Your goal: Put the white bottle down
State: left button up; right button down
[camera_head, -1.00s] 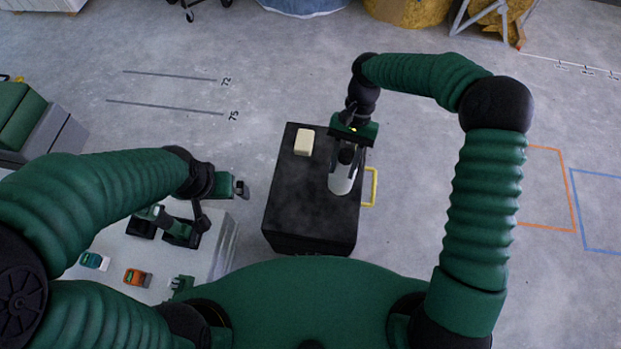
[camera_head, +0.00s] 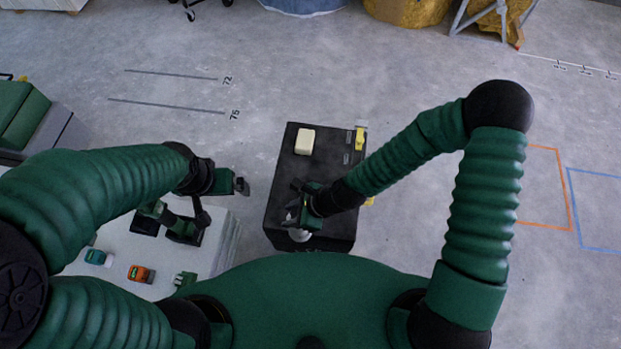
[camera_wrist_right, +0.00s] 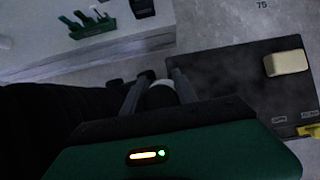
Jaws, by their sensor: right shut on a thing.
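The white bottle (camera_head: 300,235) shows only as a small pale part below my right gripper (camera_head: 297,213), at the near left of the black box top (camera_head: 325,165). My right gripper is shut on the bottle; its fingers also show in the right wrist view (camera_wrist_right: 158,88), with a white part of the bottle (camera_wrist_right: 161,97) between them. Most of the bottle is hidden, and I cannot tell whether it touches the box top. My left gripper (camera_head: 241,186) is left of the black box, apart from it; its jaw opening is unclear.
A cream block (camera_head: 305,141) lies at the far left of the box top, with a yellow item (camera_head: 360,138) at its far right edge. A pale table (camera_head: 215,255) with orange and teal items stands at the left. The middle of the box top is clear.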

jog(key=shift+s+d+m+t, duration=0.25)
jog(key=shift+s+m+t, duration=0.05)
jog(key=shift+s+m, duration=0.2)
jog(key=shift+s+d+m+t, duration=0.2)
jog(key=shift+s+m+t, duration=0.1)
jog(key=shift+s+m, duration=0.2)
jog(key=shift+s+d+m, duration=0.15)
jog(key=shift+d+m, duration=0.05)
jog(key=shift+m, duration=0.1)
jog(key=shift+d+h, duration=0.1)
jog(key=shift+h, duration=0.2)
jog(key=w+d+f+b, duration=0.1)
jog(key=w+f, duration=0.4)
jog(key=w, duration=1.1)
jog(key=shift+b, duration=0.9)
jog(key=c, duration=1)
grip_release()
jog(key=shift+d, duration=0.1)
jog(key=shift+o, duration=0.2)
jog(key=shift+r, duration=0.1)
